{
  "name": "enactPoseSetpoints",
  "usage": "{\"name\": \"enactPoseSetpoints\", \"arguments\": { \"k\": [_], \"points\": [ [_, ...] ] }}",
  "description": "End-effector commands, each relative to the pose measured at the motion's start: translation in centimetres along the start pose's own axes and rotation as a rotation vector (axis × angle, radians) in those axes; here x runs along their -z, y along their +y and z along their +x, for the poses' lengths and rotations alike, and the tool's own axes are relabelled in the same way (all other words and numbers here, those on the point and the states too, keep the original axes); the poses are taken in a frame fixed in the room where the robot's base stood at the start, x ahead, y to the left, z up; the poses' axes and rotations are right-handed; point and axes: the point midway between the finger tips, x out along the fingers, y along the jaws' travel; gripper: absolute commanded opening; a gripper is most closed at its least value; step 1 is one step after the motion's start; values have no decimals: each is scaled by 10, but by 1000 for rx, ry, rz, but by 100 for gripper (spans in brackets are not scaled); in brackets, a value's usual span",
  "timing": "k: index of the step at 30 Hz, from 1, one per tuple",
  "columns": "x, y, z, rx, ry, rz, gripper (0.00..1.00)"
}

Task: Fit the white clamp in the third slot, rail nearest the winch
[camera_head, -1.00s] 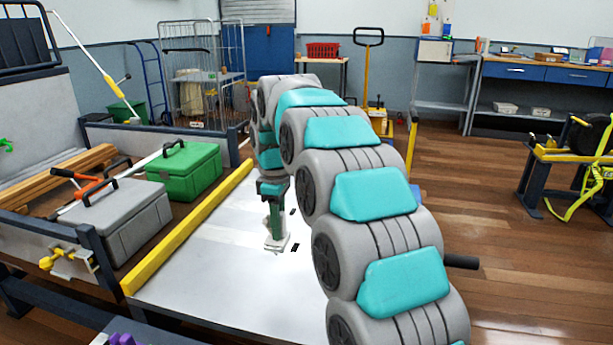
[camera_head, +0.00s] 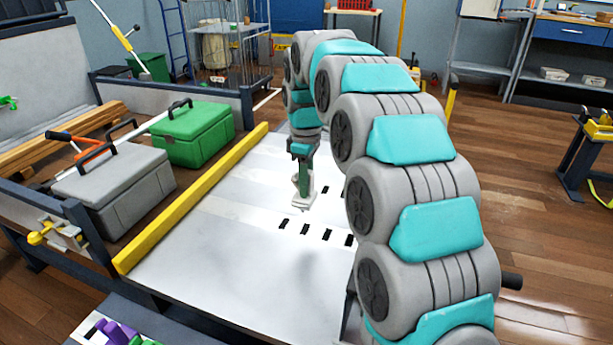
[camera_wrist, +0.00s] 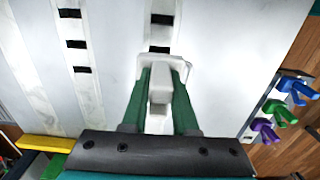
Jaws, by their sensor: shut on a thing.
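My gripper (camera_head: 304,180) has green fingers and is shut on the white clamp (camera_head: 303,196). In the wrist view the fingers (camera_wrist: 160,72) point at the pale board, and the white clamp (camera_wrist: 160,90) sits between them. The board (camera_head: 215,260) carries two lighter rails with black slots. In the head view, the near rail shows several slots (camera_head: 305,229); the far rail's slots (camera_head: 325,189) are partly hidden by my arm. The clamp appears above the board, between the rows; its exact height is unclear. In the wrist view one slot (camera_wrist: 159,49) lies just beyond the clamp.
A yellow bar (camera_head: 195,195) edges the board's left side. Grey (camera_head: 115,190) and green (camera_head: 195,133) boxes stand beyond it. A yellow device (camera_head: 48,236) is on the frame at left. Blue, green and purple clamps (camera_wrist: 285,115) sit on a rack.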

Motion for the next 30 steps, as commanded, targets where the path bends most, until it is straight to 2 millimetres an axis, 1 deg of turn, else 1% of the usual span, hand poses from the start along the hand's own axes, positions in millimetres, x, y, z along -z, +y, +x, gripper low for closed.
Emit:
{"name": "enactPoseSetpoints", "arguments": {
  "k": [1, 3, 18, 23, 30],
  "points": [
    [0, 0, 7, 1, -1, 0, 0],
    [0, 0, 13, 0, 0, 0, 0],
    [0, 0, 56, 0, 0, 0, 0],
    [0, 0, 63, -2, 1, 0, 0],
    [0, 1, 63, -2, 2, 0, 0]
  ]
}}
